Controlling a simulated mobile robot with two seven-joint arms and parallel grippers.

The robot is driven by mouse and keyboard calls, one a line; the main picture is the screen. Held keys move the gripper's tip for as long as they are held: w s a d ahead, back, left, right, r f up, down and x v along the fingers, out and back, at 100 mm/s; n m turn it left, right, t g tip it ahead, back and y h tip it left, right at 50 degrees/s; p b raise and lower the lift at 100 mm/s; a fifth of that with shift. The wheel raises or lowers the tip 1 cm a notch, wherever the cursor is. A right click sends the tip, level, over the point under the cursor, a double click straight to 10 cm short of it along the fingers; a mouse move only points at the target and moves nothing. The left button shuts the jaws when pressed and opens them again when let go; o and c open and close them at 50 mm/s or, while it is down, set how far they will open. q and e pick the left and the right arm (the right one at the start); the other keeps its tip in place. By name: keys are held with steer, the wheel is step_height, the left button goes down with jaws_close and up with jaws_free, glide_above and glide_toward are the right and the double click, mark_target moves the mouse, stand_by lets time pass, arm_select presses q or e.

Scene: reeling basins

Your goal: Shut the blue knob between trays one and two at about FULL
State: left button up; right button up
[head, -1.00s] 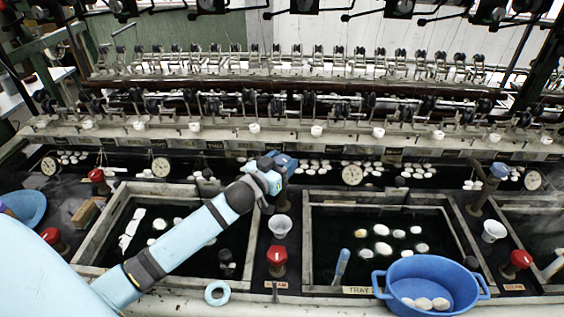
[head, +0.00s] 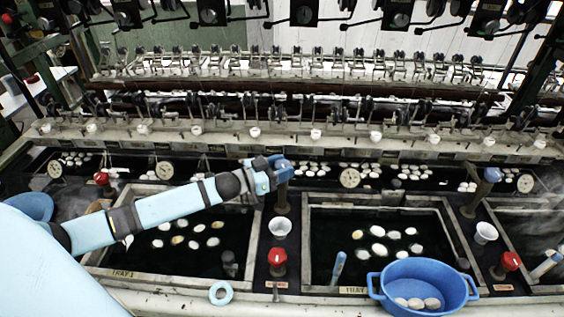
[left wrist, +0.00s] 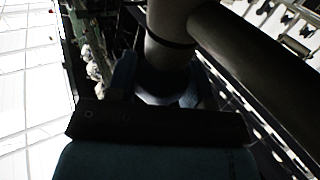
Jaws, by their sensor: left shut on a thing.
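The blue knob (head: 285,173) sits on top of a dark upright post (head: 282,203) on the strip between tray one (head: 127,276) on the left and tray two (head: 308,232) on the right. My left gripper (head: 273,171) reaches in from the left at knob height and is shut on the knob. Its fingers hide part of the knob, and I cannot read the dial position or any FULL mark. The left wrist view is dark; a thick round post or pipe (left wrist: 172,45) shows close ahead of the gripper. My right gripper is in neither view.
A red knob (head: 277,257) and a white cup (head: 280,228) stand in front of the post. Another blue knob (head: 491,174) stands right of tray two. A blue basin (head: 425,283) with cocoons sits at tray two's front edge. Reeling machinery fills the back.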

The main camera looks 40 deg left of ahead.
arm_select(q)
steer(key=m+g+h, duration=0.1)
steer(key=m+h, duration=0.1)
steer(key=shift+w+a+r+g+h, duration=0.1)
steer(key=shift+g+h, duration=0.2)
steer(key=shift+m+g+h, duration=0.5)
steer(key=shift+h, duration=0.1)
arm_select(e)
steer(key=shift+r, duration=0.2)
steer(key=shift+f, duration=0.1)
arm_select(q)
steer(key=o, duration=0.9)
steer(key=shift+o, duration=0.2)
steer(key=b+v, duration=0.1)
steer(key=v, duration=1.2)
steer(key=shift+s+a, duration=0.25)
steer(key=shift+a, duration=0.1)
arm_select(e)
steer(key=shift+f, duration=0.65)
